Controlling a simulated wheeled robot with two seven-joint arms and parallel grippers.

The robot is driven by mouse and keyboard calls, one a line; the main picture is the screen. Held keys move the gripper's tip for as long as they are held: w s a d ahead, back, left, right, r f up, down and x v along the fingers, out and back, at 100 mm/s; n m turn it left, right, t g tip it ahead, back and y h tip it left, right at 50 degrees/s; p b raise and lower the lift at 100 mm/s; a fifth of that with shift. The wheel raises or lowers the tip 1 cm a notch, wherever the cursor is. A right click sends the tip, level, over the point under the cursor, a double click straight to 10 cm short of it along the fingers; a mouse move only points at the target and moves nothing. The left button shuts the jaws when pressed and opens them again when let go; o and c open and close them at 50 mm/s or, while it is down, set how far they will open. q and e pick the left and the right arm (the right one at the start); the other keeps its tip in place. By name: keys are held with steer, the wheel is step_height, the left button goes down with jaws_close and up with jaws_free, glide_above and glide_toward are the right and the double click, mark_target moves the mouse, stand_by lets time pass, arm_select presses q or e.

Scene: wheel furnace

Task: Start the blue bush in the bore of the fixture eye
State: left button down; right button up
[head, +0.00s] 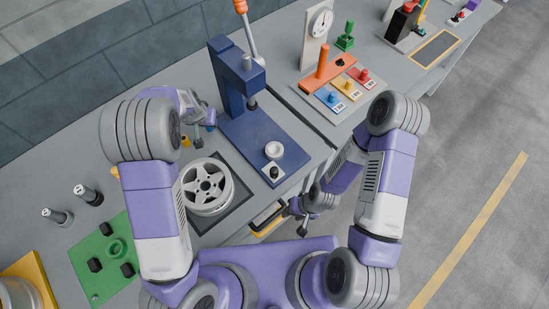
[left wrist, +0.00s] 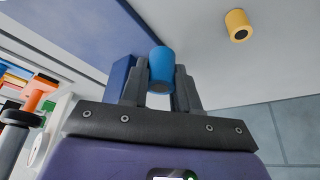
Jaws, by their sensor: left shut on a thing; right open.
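The blue bush (left wrist: 161,66) is held between the fingers of my left gripper (left wrist: 161,88) in the left wrist view. In the head view my left gripper (head: 207,120) is beside the press, left of its column, with only a little blue showing at its tip. A pale ring (head: 273,150), which looks like the fixture eye, sits on the blue press base, apart from and to the right of the bush. Its bore is too small to see into. My right gripper (head: 300,210) is open and empty by the bench's front edge.
A yellow bush (left wrist: 238,25) stands near my left gripper. A wheel rim (head: 208,187) lies in front. A green plate (head: 105,262) and labelled coloured blocks (head: 345,90) flank the area.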

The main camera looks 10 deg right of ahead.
arm_select(q)
steer(key=p, duration=0.7)
glide_above(275, 144)
steer(key=s+a, duration=0.2)
steer(key=shift+d+f+b, duration=0.3)
steer(key=shift+d+f, duration=0.3)
steer(key=shift+d, duration=0.25)
steer(key=shift+a+f, duration=0.1)
steer(key=shift+f+b, duration=1.3)
steer(key=shift+f, duration=0.3)
